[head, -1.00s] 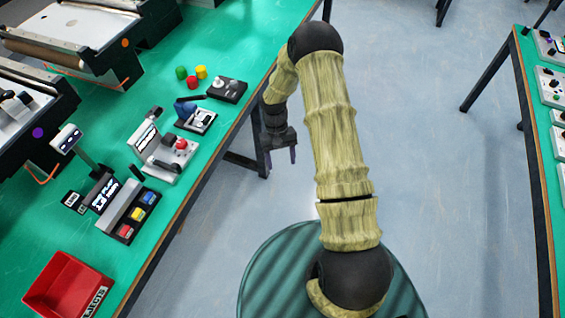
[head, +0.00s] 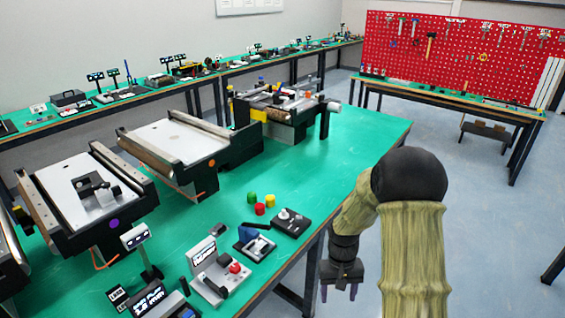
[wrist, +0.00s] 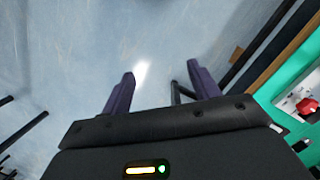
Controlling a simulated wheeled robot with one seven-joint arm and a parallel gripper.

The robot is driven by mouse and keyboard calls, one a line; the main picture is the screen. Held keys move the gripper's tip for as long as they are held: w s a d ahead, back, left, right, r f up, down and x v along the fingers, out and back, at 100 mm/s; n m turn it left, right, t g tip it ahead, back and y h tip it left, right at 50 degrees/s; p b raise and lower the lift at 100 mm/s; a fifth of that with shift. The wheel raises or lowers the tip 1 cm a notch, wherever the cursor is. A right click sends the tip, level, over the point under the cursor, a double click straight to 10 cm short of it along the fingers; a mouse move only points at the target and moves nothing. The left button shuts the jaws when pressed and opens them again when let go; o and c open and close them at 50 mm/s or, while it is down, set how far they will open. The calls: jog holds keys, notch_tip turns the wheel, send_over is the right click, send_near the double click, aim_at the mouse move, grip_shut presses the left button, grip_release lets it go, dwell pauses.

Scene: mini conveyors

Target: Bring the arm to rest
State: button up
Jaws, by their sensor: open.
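My gripper (head: 340,290) hangs pointing down beside the right edge of the green table (head: 345,150), over the floor.
Mini conveyors (head: 180,150) stand on the table. Near its right edge are a joystick box (head: 291,222), a red-button box (head: 222,275) and several small coloured cylinders (head: 260,208). A red pegboard (head: 460,55) stands behind.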

jog(key=s+r+t, duration=0.4)
jog(key=s+r, duration=0.8)
jog(key=r, duration=0.2)
jog(key=shift+t, duration=0.3)
